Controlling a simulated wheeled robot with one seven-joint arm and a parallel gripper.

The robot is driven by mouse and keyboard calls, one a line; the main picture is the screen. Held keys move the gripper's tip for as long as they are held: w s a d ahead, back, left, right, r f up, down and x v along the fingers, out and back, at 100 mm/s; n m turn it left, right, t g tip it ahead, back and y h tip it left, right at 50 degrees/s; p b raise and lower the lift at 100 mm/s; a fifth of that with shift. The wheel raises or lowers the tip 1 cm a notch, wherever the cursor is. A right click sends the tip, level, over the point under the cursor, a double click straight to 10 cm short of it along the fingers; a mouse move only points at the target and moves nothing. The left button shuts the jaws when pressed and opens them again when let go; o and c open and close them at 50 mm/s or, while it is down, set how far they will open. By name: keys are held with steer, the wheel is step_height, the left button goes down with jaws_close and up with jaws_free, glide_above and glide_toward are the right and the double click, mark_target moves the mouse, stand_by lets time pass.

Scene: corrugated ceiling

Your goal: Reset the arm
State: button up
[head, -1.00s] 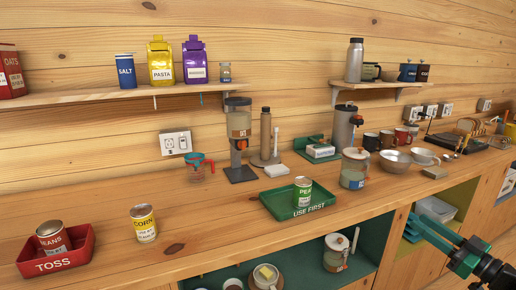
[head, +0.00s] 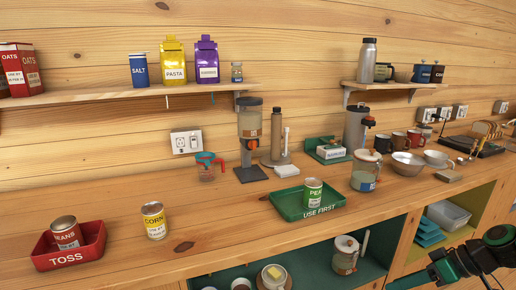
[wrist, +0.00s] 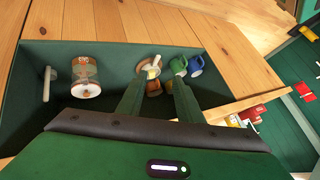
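My gripper (head: 412,282) is at the lower right of the head view, in front of the counter, with its tips close to the frame's bottom edge. In the wrist view my gripper (wrist: 160,95) shows two dark green fingers set apart, with nothing held between them. Beyond the fingers is the open green cubby (wrist: 32,80) under the counter. It holds a labelled glass jar (wrist: 86,78), and blue and green mugs (wrist: 194,66) show past the fingers.
On the wooden counter (head: 225,225) stand a red TOSS tray (head: 97,240) with a beans can (head: 66,232), a corn can (head: 154,221), and a green USE FIRST tray (head: 283,208) with a peas can (head: 313,192). The counter's front edge and cubby walls are near my arm.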

steer(key=s+d+r+m+g+h, duration=0.1)
steer(key=s+r+m+h, duration=0.2)
steer(key=s+r+m, duration=0.3)
steer(key=s+d+r+m+g+h, duration=0.2)
steer(key=s+r+m+h, duration=0.2)
steer(key=s, duration=0.8)
step_height(320, 180, up, 2)
steer(key=shift+s+d+r+m+g, duration=0.2)
steer(key=shift+s+m+g, duration=0.15)
steer(key=shift+m, duration=0.55)
